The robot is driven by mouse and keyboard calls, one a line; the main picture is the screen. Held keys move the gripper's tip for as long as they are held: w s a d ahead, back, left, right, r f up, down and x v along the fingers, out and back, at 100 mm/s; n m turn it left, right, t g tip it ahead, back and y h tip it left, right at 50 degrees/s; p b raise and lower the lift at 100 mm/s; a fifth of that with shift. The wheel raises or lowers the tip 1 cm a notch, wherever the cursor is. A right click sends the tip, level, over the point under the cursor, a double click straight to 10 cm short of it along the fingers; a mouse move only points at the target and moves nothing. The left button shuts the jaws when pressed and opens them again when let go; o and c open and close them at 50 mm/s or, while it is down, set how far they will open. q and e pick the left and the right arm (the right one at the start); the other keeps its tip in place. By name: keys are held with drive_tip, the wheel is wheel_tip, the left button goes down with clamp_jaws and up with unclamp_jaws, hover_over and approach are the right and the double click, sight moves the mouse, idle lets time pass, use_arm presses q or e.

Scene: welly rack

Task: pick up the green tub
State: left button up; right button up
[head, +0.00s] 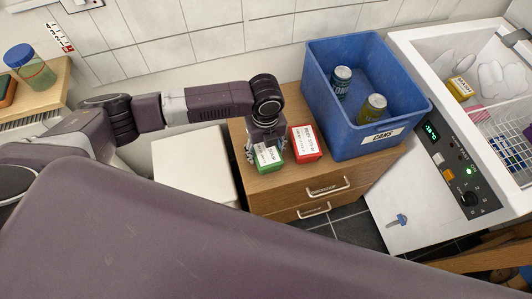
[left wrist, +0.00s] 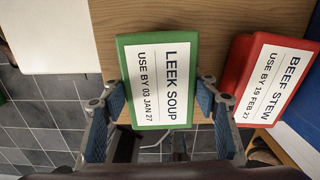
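The green tub (head: 268,157) stands on the wooden drawer unit, partly hidden under my left gripper in the head view. In the left wrist view the green tub (left wrist: 158,75) has a white label reading "LEEK SOUP, USE BY 03 JAN 27". My left gripper (head: 264,146) points down over it, open, with one finger on each side of the tub's near part. I cannot tell whether the fingers touch it. My right gripper is not in view.
A red tub (head: 306,145), labelled "BEEF STEW" in the wrist view, stands close on the right. A blue crate (head: 343,120) marked "CANS" holds two cans behind it. A white box (head: 190,165) is at left. A white freezer (head: 400,205) stands at right.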

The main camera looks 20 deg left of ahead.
use_arm(q)
drive_tip(key=c, duration=0.8)
drive_tip(key=shift+c, duration=0.6)
drive_tip(key=shift+r, duration=0.1)
